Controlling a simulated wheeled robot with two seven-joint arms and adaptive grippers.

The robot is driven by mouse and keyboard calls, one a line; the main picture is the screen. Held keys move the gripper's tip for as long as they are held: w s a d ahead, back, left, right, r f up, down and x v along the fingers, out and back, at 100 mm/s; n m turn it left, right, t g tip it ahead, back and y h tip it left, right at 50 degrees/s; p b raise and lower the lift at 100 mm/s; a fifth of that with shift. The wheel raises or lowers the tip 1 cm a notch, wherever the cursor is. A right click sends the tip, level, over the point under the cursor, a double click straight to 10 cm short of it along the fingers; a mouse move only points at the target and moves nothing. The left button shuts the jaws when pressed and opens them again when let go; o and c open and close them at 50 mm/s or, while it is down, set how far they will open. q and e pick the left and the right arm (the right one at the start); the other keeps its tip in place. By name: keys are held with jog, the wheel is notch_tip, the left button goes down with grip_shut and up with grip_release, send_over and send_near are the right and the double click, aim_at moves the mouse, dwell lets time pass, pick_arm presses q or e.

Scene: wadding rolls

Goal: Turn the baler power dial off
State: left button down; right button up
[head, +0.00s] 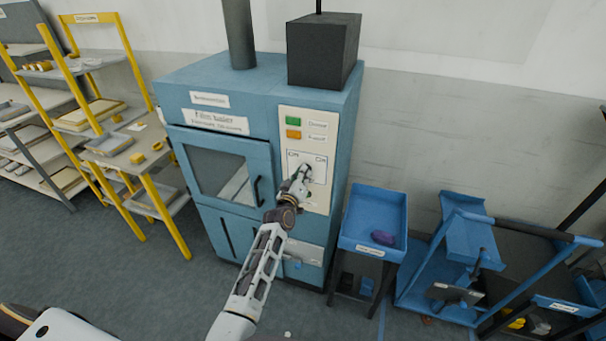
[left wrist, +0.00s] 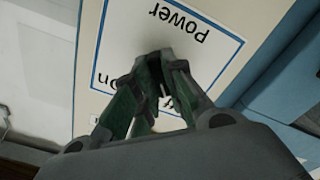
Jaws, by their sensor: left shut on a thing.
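The blue baler (head: 257,90) stands against the wall, its cream control panel (head: 314,199) on the right of its front. A white, blue-bordered plate marked Power (left wrist: 197,22) is on this panel; part of an "On" label shows in the left wrist view. My left gripper (head: 303,174) reaches this plate, and its green-lined fingers (left wrist: 160,82) are shut on the power dial at the plate. The fingers hide most of the dial, so I cannot tell which way it points. My right gripper is not in view.
Green (head: 293,121) and orange (head: 293,134) indicators sit above the plate. The windowed door (head: 222,170) with a dark handle is left of the panel. A blue tray (head: 373,210) with a purple item stands to the right. Yellow-framed shelves (head: 168,209) stand left.

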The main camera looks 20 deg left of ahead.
pick_arm(q)
jog(key=shift+n, duration=0.5)
jog(key=c, duration=1.5)
grip_release()
jog(key=shift+s+a, duration=0.2)
jog(key=shift+s, duration=5.8)
